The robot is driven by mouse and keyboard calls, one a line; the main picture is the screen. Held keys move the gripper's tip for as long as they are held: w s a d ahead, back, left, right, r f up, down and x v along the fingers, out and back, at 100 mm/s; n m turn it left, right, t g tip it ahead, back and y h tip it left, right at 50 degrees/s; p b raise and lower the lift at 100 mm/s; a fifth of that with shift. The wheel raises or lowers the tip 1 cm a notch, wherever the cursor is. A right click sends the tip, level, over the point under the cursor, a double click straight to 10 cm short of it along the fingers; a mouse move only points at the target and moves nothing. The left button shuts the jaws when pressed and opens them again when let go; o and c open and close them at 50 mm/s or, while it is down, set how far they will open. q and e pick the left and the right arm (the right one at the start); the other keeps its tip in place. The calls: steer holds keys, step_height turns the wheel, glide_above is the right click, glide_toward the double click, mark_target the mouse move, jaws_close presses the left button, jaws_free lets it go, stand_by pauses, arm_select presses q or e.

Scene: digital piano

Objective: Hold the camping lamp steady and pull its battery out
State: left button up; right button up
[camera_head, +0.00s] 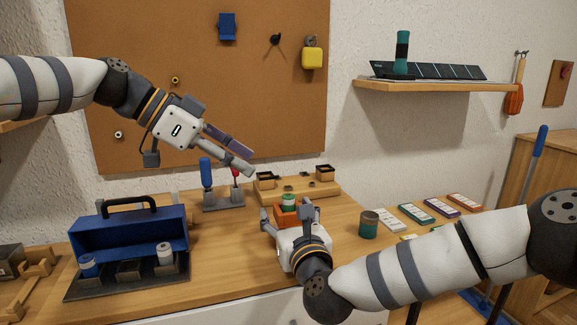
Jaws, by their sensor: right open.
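I cannot tell for sure which thing is the camping lamp. A small green and white cylinder (288,201) stands upright at an orange block (287,215) on the table. My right gripper (286,211) is open, with one finger on each side of the orange block; whether they touch it is unclear. A separate green cylinder with a grey top (368,225) stands to the right. My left gripper (252,165) is raised above the table at the upper left, its fingers apart with nothing seen between them. No battery can be told apart with certainty.
A blue toolbox (130,236) with cylinders in front stands at left. A rack with blue and red handles (222,202) is below my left gripper. A wooden tray (325,189) lies behind the orange block. Several coloured cards (442,207) lie at right. A shelf (435,87) is above.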

mark_target(292, 225)
steer(key=shift+p+v, duration=0.6)
steer(key=shift+v, duration=1.4)
arm_select(q)
steer(key=r, duration=0.2)
steer(key=s+r, duration=0.1)
steer(key=r, duration=0.1)
steer(key=shift+r, duration=0.3)
arm_select(e)
steer(key=shift+s+d+f, duration=0.1)
steer(key=shift+s, duration=0.2)
steer(key=v, duration=1.1)
steer(key=shift+s, duration=0.25)
arm_select(q)
steer(key=shift+f, duration=0.1)
